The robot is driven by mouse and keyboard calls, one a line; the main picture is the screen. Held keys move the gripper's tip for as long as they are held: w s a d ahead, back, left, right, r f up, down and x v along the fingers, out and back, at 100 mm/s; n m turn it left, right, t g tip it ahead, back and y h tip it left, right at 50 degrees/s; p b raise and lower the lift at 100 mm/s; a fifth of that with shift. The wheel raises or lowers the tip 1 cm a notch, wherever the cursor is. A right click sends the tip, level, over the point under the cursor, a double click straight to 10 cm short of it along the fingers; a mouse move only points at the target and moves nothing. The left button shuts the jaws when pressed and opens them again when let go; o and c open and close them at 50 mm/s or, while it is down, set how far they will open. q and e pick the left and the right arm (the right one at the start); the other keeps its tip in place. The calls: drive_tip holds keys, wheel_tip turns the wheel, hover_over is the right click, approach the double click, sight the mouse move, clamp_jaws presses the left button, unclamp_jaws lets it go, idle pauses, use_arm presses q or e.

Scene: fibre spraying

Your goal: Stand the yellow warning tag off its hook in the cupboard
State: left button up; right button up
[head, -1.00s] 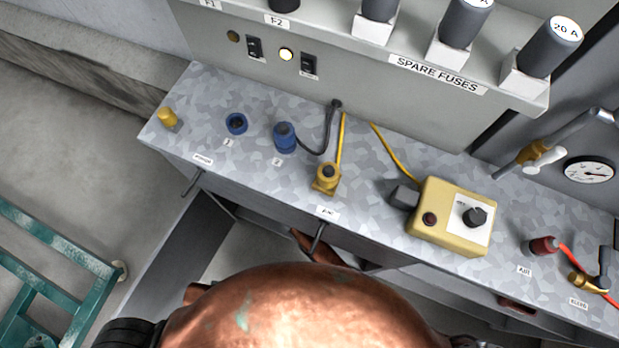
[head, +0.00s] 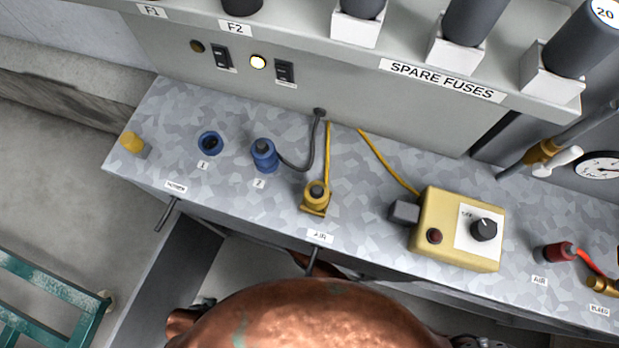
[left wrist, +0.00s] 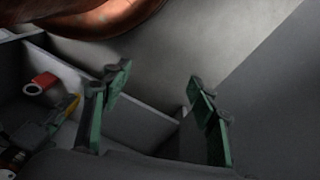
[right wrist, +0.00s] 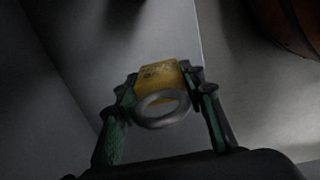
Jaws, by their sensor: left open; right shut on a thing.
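In the right wrist view my right gripper (right wrist: 165,105) is shut on the yellow warning tag (right wrist: 160,75), which has a grey ring (right wrist: 163,109) at its near end. The tag's printing is too dark to read. Grey panels of an enclosed space lie beyond it; I cannot tell whether the tag touches any of them. In the left wrist view my left gripper (left wrist: 150,115) is open with nothing between its green-padded fingers. The hook cannot be made out. Neither gripper shows in the head view, where a copper-brown rounded body part covers the bottom middle.
The speckled counter (head: 225,190) holds a blue plug (head: 264,156), a yellow connector (head: 316,198) and a yellow control box (head: 455,230). Spare fuses line the shelf above. A teal frame (head: 50,300) stands lower left. A red cylinder (left wrist: 42,83) lies in a compartment in the left wrist view.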

wheel_tip(320, 180, down, 4)
drive_tip(key=shift+r+b, duration=0.25)
drive_tip(key=shift+b, duration=0.8)
drive_tip(key=shift+f, duration=0.1)
use_arm(q)
drive_tip(key=w+d+f+t+h, duration=0.1)
drive_tip(key=w+d+f+t, duration=0.1)
drive_tip(key=w+d+f, duration=0.1)
drive_tip(key=shift+w+f, duration=0.55)
drive_tip(key=shift+f, duration=0.2)
use_arm(e)
drive_tip(key=shift+f, duration=0.1)
use_arm(q)
drive_tip(key=shift+d+f, duration=0.1)
use_arm(e)
drive_tip(key=o, duration=1.2)
